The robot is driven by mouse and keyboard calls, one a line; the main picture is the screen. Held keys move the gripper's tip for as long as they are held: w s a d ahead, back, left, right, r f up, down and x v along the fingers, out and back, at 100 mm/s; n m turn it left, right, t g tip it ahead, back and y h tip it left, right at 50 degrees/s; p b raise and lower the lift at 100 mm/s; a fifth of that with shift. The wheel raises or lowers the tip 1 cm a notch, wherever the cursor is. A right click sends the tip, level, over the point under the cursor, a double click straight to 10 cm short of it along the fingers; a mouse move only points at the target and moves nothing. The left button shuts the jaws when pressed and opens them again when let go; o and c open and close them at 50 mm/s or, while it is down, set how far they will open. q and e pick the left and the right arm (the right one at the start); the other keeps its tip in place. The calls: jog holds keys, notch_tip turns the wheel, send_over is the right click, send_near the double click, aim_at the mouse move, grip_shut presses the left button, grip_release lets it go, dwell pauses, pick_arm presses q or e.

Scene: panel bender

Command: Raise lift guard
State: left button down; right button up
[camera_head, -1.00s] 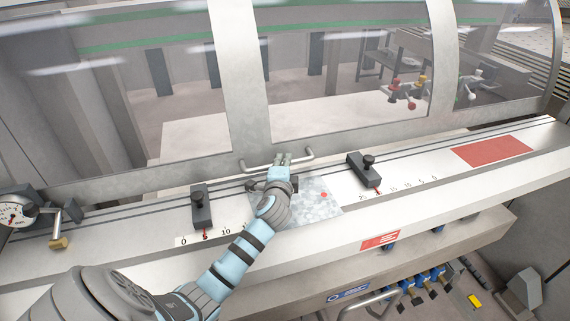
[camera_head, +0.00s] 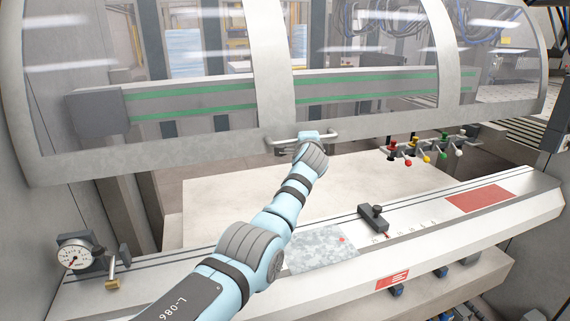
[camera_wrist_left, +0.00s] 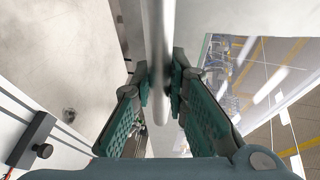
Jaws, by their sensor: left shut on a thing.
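The lift guard (camera_head: 205,137) is a grey frame with clear panes. It is raised, with an open gap between its lower edge and the bed below. Its bar handle (camera_head: 330,134) is on the lower rail. My left gripper (camera_head: 309,138) is at this handle, and its fingers are mostly hidden behind my wrist in the head view. In the left wrist view the two green-padded fingers (camera_wrist_left: 161,88) are closed on either side of the handle bar (camera_wrist_left: 158,35). My right gripper is not in view.
A metal sheet (camera_head: 322,250) lies on the front bed. A black stop block (camera_head: 374,217) stands to its right, and a dial gauge (camera_head: 75,254) is at the left. Colored-knob levers (camera_head: 426,156) stand behind the bed at the right. A red plate (camera_head: 481,198) is on the bed.

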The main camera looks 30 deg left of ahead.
pick_arm(q)
jog(key=r, duration=0.1)
jog(key=r+p, duration=0.1)
jog(key=r, duration=0.1)
jog(key=r+p, duration=0.1)
jog(key=r, duration=0.1)
jog(key=shift+w+d+r, duration=0.1)
jog(key=shift+d+r, duration=0.1)
jog(key=shift+d, duration=0.05)
jog(key=shift+a+r+p, duration=0.15)
jog(key=shift+r+p, duration=0.8)
jog(key=shift+r, duration=0.2)
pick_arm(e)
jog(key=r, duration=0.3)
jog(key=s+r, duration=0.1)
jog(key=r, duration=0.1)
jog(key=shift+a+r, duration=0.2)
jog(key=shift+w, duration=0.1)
pick_arm(q)
jog(key=c, duration=1.6)
grip_release()
jog(key=shift+o, duration=0.2)
jog(key=shift+w+f, duration=0.1)
jog(key=shift+w, duration=0.05)
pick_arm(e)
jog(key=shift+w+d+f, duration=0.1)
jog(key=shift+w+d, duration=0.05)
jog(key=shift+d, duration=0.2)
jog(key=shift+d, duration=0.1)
